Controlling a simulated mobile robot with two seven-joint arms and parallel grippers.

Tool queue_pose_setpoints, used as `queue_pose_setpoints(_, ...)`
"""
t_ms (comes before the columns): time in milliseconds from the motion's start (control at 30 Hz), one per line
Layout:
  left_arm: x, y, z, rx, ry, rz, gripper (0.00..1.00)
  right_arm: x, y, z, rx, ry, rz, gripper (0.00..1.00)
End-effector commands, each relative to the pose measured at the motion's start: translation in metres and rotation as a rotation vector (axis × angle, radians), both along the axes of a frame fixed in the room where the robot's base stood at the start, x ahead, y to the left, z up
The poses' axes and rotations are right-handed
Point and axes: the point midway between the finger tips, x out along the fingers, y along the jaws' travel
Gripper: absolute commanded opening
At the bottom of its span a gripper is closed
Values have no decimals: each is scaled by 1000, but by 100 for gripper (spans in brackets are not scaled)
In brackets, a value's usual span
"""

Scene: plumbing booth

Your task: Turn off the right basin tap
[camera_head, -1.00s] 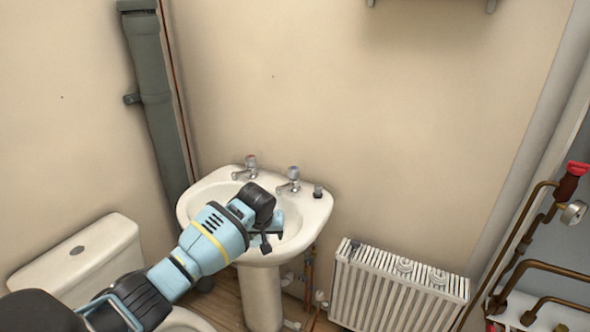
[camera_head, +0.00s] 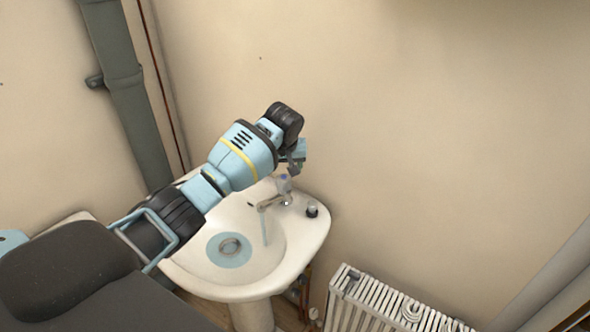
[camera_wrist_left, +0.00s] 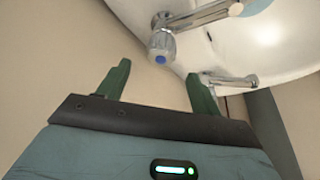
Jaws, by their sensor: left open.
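The right basin tap (camera_head: 284,186) is chrome with a blue-marked knob, and a stream of water (camera_head: 264,230) falls from its spout into the white basin (camera_head: 312,238). My left gripper (camera_head: 294,160) is just above this tap's knob, pointing down. In the left wrist view its two green fingers (camera_wrist_left: 157,70) are apart and empty. The blue-dotted knob (camera_wrist_left: 162,47) lies just beyond the fingertips, roughly between them; I cannot tell whether they touch it. My right gripper is not in view.
A dark plug (camera_head: 312,209) sits on the basin rim right of the tap. A white radiator (camera_head: 385,305) stands lower right. A grey pipe (camera_head: 128,95) runs down the wall at left. The wall (camera_head: 430,130) right of the gripper is clear.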

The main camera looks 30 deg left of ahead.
Motion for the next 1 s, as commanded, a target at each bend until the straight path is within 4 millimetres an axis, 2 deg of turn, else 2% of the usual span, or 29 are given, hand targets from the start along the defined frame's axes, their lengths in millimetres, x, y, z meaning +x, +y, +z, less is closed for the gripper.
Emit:
queue_pose_setpoints(267, 1, 1, -5, 0, 3, 1, 65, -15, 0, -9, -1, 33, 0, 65)
queue_pose_setpoints(700, 18, 13, -62, 0, 7, -1, 65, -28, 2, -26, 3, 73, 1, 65)
queue_pose_setpoints(1000, 24, 16, -73, 0, 1, -2, 65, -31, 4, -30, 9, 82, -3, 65)
